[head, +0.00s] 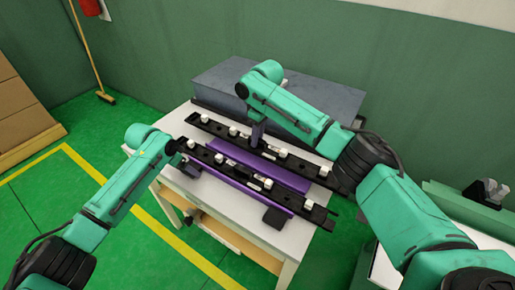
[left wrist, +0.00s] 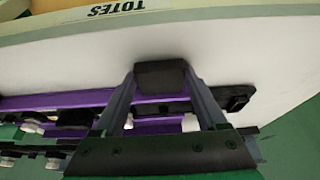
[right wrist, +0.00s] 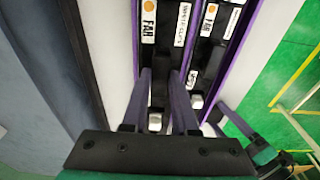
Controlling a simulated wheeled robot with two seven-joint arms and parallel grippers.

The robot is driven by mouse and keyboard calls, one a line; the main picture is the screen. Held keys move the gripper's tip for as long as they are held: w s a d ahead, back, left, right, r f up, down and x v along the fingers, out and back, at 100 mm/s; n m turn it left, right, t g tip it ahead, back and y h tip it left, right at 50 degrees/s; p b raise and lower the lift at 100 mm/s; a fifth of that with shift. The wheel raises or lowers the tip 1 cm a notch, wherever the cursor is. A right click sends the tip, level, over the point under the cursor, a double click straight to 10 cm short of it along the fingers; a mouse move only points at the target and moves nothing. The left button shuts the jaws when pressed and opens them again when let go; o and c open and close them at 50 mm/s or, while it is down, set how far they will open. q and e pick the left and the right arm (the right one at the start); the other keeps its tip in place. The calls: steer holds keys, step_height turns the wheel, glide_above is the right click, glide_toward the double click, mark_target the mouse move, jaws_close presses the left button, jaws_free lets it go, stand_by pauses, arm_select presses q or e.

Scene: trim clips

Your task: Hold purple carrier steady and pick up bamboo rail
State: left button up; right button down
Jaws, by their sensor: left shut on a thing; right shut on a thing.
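The purple carrier (head: 230,151) lies on the white table and also shows in the left wrist view (left wrist: 90,97). Two long black rails with white clips lie along it: a rear rail (head: 219,127) and a front rail (head: 232,169). Neither rail looks bamboo-coloured. My right gripper (head: 257,138) is shut on the rear rail (right wrist: 159,62) near its middle. My left gripper (head: 178,156) is at the carrier's left end, its fingers (left wrist: 162,88) shut on a black block (left wrist: 161,77), which seems to belong to the carrier. The fingers hide part of each grip.
A large grey box (head: 225,78) stands behind the rails at the table's back. The white table's (head: 180,190) front left is bare. A broom (head: 103,95) leans at the left wall, near stacked brown boxes (head: 20,110). A green bench (head: 470,205) is at right.

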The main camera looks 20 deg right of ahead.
step_height(320, 180, up, 4)
steer(key=shift+r, duration=0.2)
arm_select(q)
steer(key=o, duration=1.5)
